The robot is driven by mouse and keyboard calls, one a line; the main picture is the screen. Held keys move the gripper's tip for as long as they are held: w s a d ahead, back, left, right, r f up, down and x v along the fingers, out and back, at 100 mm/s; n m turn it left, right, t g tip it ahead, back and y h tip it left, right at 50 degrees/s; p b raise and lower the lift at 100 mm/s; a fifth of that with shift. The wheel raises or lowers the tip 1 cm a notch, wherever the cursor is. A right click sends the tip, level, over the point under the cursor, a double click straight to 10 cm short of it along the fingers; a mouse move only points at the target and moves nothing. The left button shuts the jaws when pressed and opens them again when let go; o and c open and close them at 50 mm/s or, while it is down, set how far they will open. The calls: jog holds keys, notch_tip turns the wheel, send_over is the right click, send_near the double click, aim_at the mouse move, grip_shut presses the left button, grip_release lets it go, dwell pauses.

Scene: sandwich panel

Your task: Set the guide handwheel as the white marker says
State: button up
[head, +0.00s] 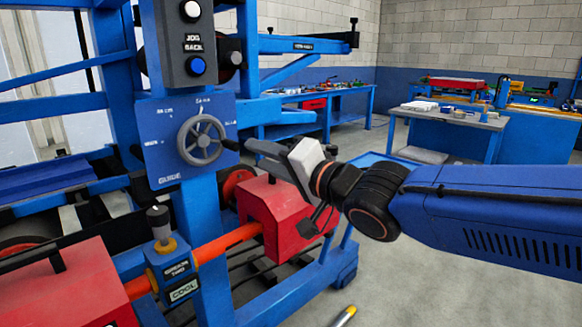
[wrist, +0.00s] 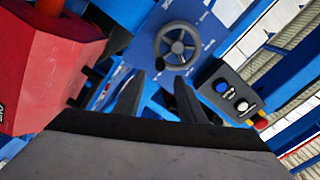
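The guide handwheel (head: 203,140) is a grey spoked wheel on a blue panel (head: 165,172) lettered GUIDE. Small white marks and labels surround the wheel, too small to read surely; I cannot tell which is the white marker. The wheel also shows in the wrist view (wrist: 177,47), upper middle. My gripper (head: 243,147) is just right of the wheel in the head view, its dark fingers pointing toward it. In the wrist view the fingers (wrist: 158,77) stand apart with nothing seen held between them. Whether they touch the wheel or its handle is unclear.
Above the panel is a grey button box (head: 192,42) with a white and a blue button. A red housing (head: 275,215) sits below my gripper, joined to an orange shaft (head: 214,246). A small blue COOL unit (head: 168,262) stands lower left. Workbenches stand behind.

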jog(key=v, duration=0.7)
jog(key=shift+s+d, duration=0.1)
jog(key=shift+s, duration=0.05)
jog(key=w+d+f+h, duration=0.1)
jog(key=d+f+h, duration=0.3)
jog(key=d, duration=0.3)
jog(key=w+d+f+m+h, duration=0.1)
jog(key=w+d+f+h, duration=0.2)
jog(key=d, duration=0.4)
jog(key=d+f+h, duration=0.4)
jog(key=d+f, duration=0.2)
jog(key=d, duration=0.1)
jog(key=s+d+f+n+g+h, duration=0.1)
jog(key=s+d+f+g, duration=0.2)
jog(key=s+d+f, duration=0.3)
jog(key=s+d+f+n+g+h, duration=0.1)
jog(key=s+d+f+n+g, duration=0.1)
jog(key=s+d+f, duration=0.4)
jog(key=s+f+g, duration=0.1)
jog(key=s+f, duration=0.1)
jog(key=s, duration=0.2)
jog(key=shift+s+f+g+h, duration=0.25)
jog(key=shift+f+g+h, duration=0.1)
jog(key=shift+g+h, duration=0.05)
jog(key=shift+c, duration=0.2)
